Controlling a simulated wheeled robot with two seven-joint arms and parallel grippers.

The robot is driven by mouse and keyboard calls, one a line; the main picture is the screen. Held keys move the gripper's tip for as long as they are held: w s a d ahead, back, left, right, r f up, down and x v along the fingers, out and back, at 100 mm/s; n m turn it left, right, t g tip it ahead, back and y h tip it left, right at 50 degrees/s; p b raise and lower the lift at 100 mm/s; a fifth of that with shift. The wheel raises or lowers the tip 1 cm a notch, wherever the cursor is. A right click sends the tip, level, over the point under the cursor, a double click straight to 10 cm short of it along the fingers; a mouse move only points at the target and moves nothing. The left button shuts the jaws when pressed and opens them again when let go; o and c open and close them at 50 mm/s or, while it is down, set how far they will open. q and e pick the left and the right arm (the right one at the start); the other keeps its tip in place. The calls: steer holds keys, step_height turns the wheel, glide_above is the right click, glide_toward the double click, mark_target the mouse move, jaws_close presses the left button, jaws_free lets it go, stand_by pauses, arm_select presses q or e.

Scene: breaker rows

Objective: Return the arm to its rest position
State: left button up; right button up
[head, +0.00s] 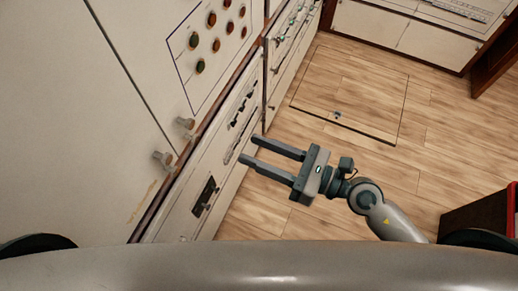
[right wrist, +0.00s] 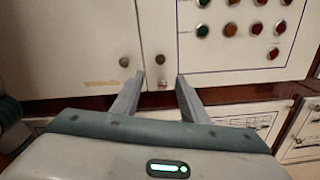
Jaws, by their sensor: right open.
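My right gripper (head: 247,150) is open and empty in the head view. Its two fingers point left toward the cabinet front, with the wood floor below. In the right wrist view the fingers of the right gripper (right wrist: 158,80) are apart with nothing between them. Beyond them are the white cabinet doors (right wrist: 70,50) and a small knob. The right arm (head: 400,225) comes in from the lower right and is bent at a grey joint. My left gripper is not in view.
A panel of red, amber and green indicators (head: 212,40) is on the cabinet at upper left. Two knobs (head: 163,160) stick out below it. A lower panel (head: 205,195) carries dark switches. A floor hatch (head: 350,95) and open floor lie to the right. A red-topped box (head: 480,215) stands at lower right.

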stand_by(0.3)
